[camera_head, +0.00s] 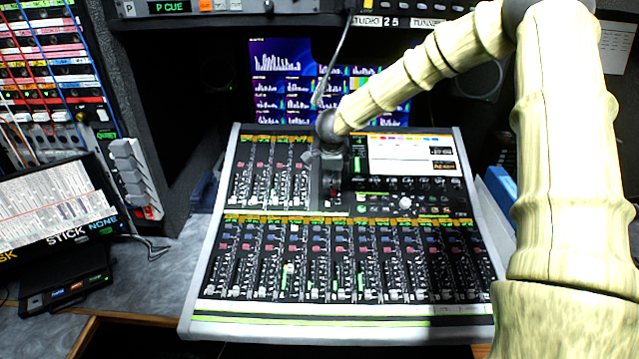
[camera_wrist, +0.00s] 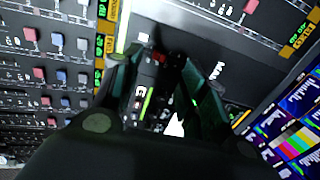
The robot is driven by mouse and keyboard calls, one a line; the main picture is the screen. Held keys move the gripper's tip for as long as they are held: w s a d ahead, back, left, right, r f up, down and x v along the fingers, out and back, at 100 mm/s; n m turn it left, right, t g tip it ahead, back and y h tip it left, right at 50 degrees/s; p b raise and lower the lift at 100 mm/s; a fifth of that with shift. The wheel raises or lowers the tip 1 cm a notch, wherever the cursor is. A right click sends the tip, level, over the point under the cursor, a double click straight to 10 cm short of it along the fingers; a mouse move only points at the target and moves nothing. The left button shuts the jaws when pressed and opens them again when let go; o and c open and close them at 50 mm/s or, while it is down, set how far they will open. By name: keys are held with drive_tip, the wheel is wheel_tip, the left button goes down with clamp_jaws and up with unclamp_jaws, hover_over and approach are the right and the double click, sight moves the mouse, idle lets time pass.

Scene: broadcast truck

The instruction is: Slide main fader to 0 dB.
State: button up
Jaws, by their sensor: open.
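The mixing console (camera_head: 340,320) stands on the desk in the head view, its face covered with fader strips. My gripper (camera_head: 331,185) is over the upper middle of the console, beside its built-in screen. In the wrist view my gripper (camera_wrist: 155,55) is open, with its two dark fingers spread either side of a strip. A small red part (camera_wrist: 158,57), apparently the main fader's cap, shows between the fingertips. A partly hidden white label, perhaps starting "MA", is beside it. I cannot tell whether either finger touches the cap, and the fader's scale is mostly hidden.
Red and blue buttons (camera_wrist: 38,73) of neighbouring strips lie close by on the left. The console's screen (camera_head: 410,155) is right of my gripper. A monitor (camera_head: 280,75) stands behind the console. A patch panel (camera_head: 45,80) with cables is at the left.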

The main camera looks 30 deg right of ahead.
sight(332, 191)
drive_tip(key=x, duration=0.2)
drive_tip(key=p+x, duration=0.1)
drive_tip(key=x, duration=0.2)
drive_tip(key=p+x, duration=0.1)
drive_tip(key=x, duration=0.1)
drive_tip(key=shift+w+d+f, duration=0.25)
drive_tip(key=shift+w+d, duration=0.15)
drive_tip(key=shift+s+d+f, duration=0.1)
drive_tip(key=shift+d+f, duration=0.05)
drive_tip(key=shift+f, duration=0.05)
drive_tip(key=shift+s, duration=0.35)
drive_tip(key=shift+w+f, duration=0.65)
drive_tip(key=shift+f, duration=0.2)
drive_tip(key=shift+s+d+r, duration=0.15)
drive_tip(key=shift+s+r, duration=0.1)
drive_tip(key=shift+s, duration=0.05)
drive_tip(key=shift+r, duration=0.1)
drive_tip(key=shift+c, duration=1.4)
clamp_jaws()
